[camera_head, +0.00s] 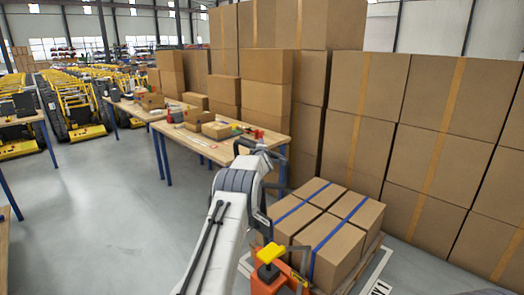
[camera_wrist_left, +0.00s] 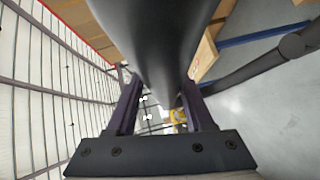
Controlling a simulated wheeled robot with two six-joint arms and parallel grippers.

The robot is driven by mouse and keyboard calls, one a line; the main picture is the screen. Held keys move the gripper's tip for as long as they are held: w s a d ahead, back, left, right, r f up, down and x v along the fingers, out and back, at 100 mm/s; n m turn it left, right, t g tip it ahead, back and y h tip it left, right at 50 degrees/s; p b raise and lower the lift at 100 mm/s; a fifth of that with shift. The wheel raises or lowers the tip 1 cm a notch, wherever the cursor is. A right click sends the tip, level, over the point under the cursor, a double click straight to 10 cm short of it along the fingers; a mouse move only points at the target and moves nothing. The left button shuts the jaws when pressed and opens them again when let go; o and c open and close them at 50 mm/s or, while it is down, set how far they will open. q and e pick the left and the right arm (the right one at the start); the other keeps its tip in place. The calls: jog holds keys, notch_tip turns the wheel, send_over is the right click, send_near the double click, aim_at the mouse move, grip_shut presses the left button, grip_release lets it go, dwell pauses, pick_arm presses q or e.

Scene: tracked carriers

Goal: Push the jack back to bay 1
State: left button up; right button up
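The jack (camera_head: 268,275) is orange with a yellow top part. It stands at the bottom of the head view, at the near side of a loaded pallet (camera_head: 372,250). My left arm reaches up over the floor, and its gripper (camera_head: 264,152) is at the dark handle of the jack, above and behind the orange body. In the left wrist view a thick dark bar (camera_wrist_left: 155,40) runs between both fingers of the left gripper (camera_wrist_left: 160,88), which look closed around it. The contact itself is partly hidden. My right gripper is out of view.
Brown boxes (camera_head: 325,215) with blue straps lie on the pallet, beside white floor lettering (camera_head: 380,288). A wall of stacked cartons (camera_head: 440,150) stands behind and to the right. Workbenches (camera_head: 205,145) with small boxes stand behind. Grey floor (camera_head: 100,220) at left is clear.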

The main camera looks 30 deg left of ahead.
pick_arm(q)
jog(key=shift+d+f, duration=0.1)
jog(key=shift+f, duration=0.05)
jog(key=shift+s, duration=0.1)
jog(key=shift+s+d+b, duration=0.35)
jog(key=shift+s+b, duration=0.15)
jog(key=shift+b, duration=0.25)
jog(key=b+v, duration=0.4)
jog(key=v, duration=0.5)
jog(key=shift+s, duration=0.1)
